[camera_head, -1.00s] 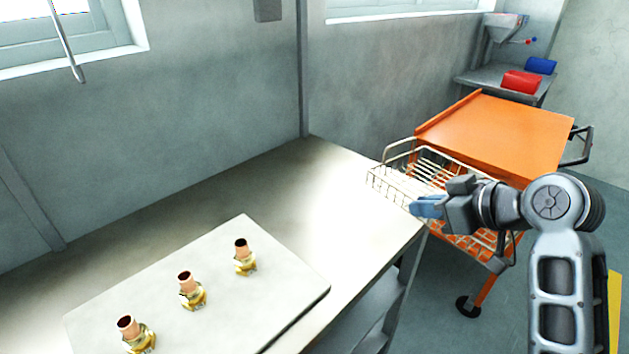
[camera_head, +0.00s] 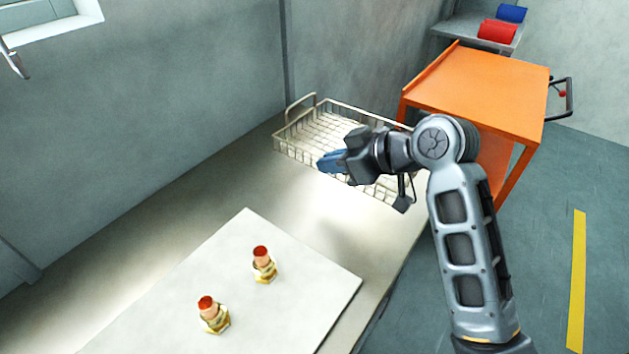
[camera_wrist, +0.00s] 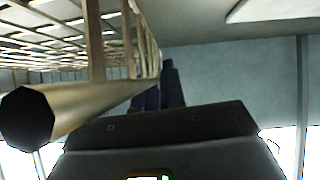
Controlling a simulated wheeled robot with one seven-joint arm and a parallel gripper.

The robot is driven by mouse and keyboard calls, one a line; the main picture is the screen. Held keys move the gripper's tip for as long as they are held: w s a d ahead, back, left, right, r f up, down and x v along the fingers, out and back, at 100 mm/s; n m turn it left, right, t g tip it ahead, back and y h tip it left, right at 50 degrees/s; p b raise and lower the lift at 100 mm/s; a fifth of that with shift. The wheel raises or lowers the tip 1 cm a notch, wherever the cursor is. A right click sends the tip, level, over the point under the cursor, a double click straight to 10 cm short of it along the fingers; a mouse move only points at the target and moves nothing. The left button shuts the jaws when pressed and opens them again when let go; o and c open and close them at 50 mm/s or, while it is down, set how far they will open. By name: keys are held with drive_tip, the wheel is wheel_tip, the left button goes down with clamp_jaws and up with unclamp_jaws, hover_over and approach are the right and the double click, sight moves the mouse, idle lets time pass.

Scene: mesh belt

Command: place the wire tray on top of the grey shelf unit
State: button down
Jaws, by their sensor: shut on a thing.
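My gripper (camera_head: 330,163) has blue fingers and is shut on the tray's near side. In the wrist view the tray's mesh and bars (camera_wrist: 60,45) fill the upper left, beside my dark fingers (camera_wrist: 168,85). The tray looks roughly level. I cannot tell whether it touches the top or hangs just above it. My arm hides its right part.
A pale board (camera_head: 290,285) with brass-and-copper fittings (camera_head: 264,265) lies on the nearer part of the grey top. An orange cart (camera_head: 480,85) stands just beyond the tray. A wall runs along the left. Red (camera_head: 497,31) and blue rolls sit on a back shelf.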

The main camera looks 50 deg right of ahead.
drive_tip(key=w+a+f, duration=0.1)
drive_tip(key=w+f, duration=0.1)
drive_tip(key=shift+w+a, duration=0.35)
drive_tip(key=shift+w, duration=0.05)
drive_tip(key=shift+w+f, duration=0.1)
drive_tip(key=shift+f, duration=1.95)
drive_tip(key=c, duration=1.2)
unclamp_jaws()
drive_tip(key=v, duration=1.2)
drive_tip(key=shift+a, duration=0.1)
